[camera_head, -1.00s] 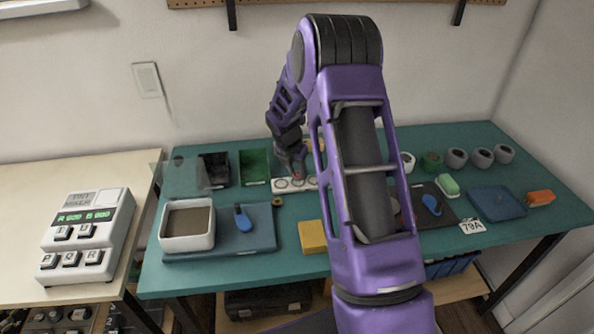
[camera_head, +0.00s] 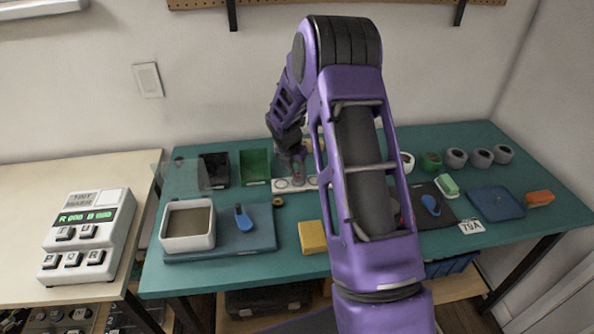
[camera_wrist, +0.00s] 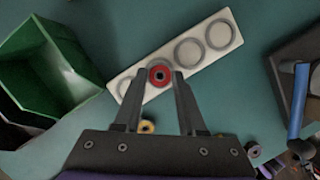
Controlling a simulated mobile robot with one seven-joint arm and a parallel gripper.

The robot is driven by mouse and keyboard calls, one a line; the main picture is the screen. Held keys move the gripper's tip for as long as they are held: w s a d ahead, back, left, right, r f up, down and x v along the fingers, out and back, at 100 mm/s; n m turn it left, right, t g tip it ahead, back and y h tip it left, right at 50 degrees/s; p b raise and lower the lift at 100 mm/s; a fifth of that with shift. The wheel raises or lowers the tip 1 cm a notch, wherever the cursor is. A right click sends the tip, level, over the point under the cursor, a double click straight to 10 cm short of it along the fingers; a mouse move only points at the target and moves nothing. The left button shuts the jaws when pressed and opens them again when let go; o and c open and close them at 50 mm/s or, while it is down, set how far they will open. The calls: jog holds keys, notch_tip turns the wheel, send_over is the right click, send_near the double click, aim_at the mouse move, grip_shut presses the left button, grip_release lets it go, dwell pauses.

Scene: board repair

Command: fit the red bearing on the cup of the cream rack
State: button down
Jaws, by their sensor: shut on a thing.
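The red bearing (camera_wrist: 159,76) is gripped between the fingertips of my gripper (camera_wrist: 160,79) in the wrist view. It is over the cream rack (camera_wrist: 148,66), in line with a cup near the rack's lower-left end. The fingers and bearing cover that cup, so I cannot tell whether the bearing touches it. The rack's other visible cups (camera_wrist: 190,52) are round rings and look empty. In the head view the rack (camera_head: 282,187) lies flat on the green table, with my gripper above it and partly hiding it.
A green open bin (camera_wrist: 50,75) stands left of the rack. A yellow ring-like part (camera_head: 278,201) lies in front of the rack. A blue mat (camera_head: 262,242) with a white-rimmed tray (camera_head: 187,245) and a yellow block (camera_head: 312,237) are nearer the front. My arm hides the table's middle.

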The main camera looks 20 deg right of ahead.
jog(key=shift+f, duration=0.85)
dwell(2.1)
grip_release()
dwell(0.3)
jog(key=shift+r+p, duration=2.95)
jog(key=shift+r, duration=0.6)
jog(key=shift+s+f, duration=0.1)
jog(key=shift+s, duration=0.05)
